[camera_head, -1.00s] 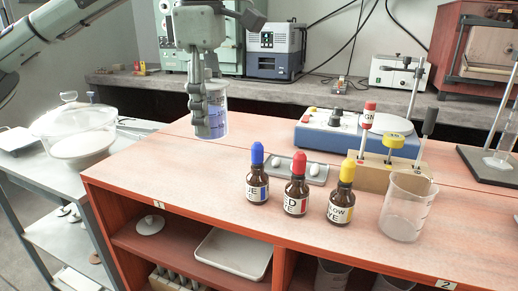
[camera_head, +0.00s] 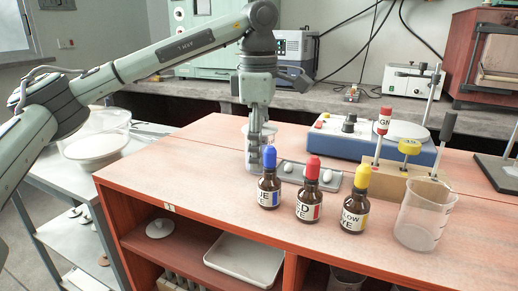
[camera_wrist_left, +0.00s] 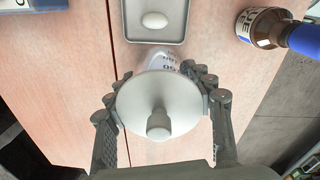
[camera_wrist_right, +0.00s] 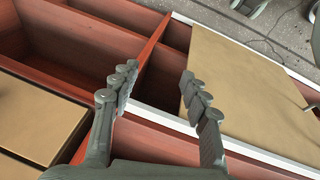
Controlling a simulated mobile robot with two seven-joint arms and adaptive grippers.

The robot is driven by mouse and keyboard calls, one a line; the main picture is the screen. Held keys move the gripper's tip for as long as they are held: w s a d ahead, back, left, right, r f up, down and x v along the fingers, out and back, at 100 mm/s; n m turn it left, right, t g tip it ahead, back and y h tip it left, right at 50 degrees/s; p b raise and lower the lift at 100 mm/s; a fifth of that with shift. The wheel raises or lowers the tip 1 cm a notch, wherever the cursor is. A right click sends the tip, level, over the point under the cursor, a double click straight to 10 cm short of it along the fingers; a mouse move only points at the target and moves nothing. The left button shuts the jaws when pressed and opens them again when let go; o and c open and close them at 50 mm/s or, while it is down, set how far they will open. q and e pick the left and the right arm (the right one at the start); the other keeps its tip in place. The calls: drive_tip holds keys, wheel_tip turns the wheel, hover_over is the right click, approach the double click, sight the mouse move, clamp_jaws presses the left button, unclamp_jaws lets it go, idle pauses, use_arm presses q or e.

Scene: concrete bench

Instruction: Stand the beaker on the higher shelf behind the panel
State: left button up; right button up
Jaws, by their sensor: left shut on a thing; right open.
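I cannot tell whether the beaker touches the bench. My right gripper (camera_wrist_right: 155,90) shows only in the right wrist view, open and empty above red-wood compartments, with a tan board (camera_wrist_right: 240,85) to its right. I cannot tell which part is the task's panel.
Blue (camera_head: 269,180), red (camera_head: 308,190) and yellow (camera_head: 355,200) capped bottles stand along the front. A second, empty beaker (camera_head: 422,222) stands at right. A grey tray (camera_head: 322,184) lies behind the bottles. Open shelves below hold a white tray (camera_head: 245,262).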

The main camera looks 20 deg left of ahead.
use_arm(q)
drive_tip(key=shift+f, duration=0.1)
drive_tip(key=o, duration=1.3)
drive_tip(key=shift+c, duration=0.2)
